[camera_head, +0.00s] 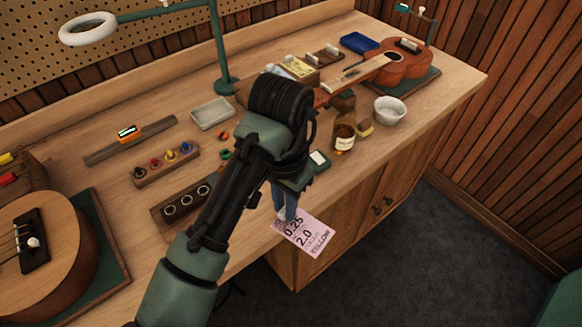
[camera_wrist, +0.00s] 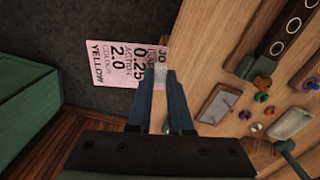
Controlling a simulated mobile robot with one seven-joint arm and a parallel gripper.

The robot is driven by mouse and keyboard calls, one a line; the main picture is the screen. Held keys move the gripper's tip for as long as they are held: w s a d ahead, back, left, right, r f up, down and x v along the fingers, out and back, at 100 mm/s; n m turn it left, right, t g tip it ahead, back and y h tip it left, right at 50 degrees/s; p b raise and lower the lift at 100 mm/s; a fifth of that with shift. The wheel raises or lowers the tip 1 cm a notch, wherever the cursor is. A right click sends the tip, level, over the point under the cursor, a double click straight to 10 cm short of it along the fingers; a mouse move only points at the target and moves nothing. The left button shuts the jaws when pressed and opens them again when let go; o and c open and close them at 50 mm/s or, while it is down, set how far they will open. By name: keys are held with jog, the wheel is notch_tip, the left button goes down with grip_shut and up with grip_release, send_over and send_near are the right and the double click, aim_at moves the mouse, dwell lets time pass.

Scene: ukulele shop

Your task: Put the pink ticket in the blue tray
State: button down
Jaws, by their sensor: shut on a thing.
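The pink ticket (camera_head: 310,236) carries printed text including "0.25", "2.0" and "YELLOW". My gripper (camera_head: 286,213) is shut on one end of it. The ticket sticks out past the front edge of the bench, in front of the cabinet doors. In the wrist view the ticket (camera_wrist: 115,66) extends to the left from my fingertips (camera_wrist: 160,76), over the dark floor. The blue tray (camera_head: 359,42) sits at the back of the bench, left of the far ukulele and well away from my gripper. The tray does not show in the wrist view.
A brown bottle (camera_head: 344,134) and a white bowl (camera_head: 389,110) stand right of my arm. The far ukulele (camera_head: 395,65) lies near the blue tray. A green lamp post (camera_head: 219,50) rises behind my arm. A grey tray (camera_head: 211,113) and peg rack (camera_head: 166,164) are left.

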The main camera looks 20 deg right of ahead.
jog(key=s+a+f+n, duration=0.2)
jog(key=s+f+n, duration=0.1)
jog(key=f, duration=0.6)
jog(key=s+a+f+n, duration=0.3)
jog(key=s+f+n, duration=0.1)
jog(key=f, duration=0.6)
jog(key=s+a+f+n, duration=0.3)
jog(key=s+f, duration=0.2)
jog(key=f, duration=0.5)
jog(key=shift+a+n, duration=0.15)
jog(key=shift+n, duration=0.25)
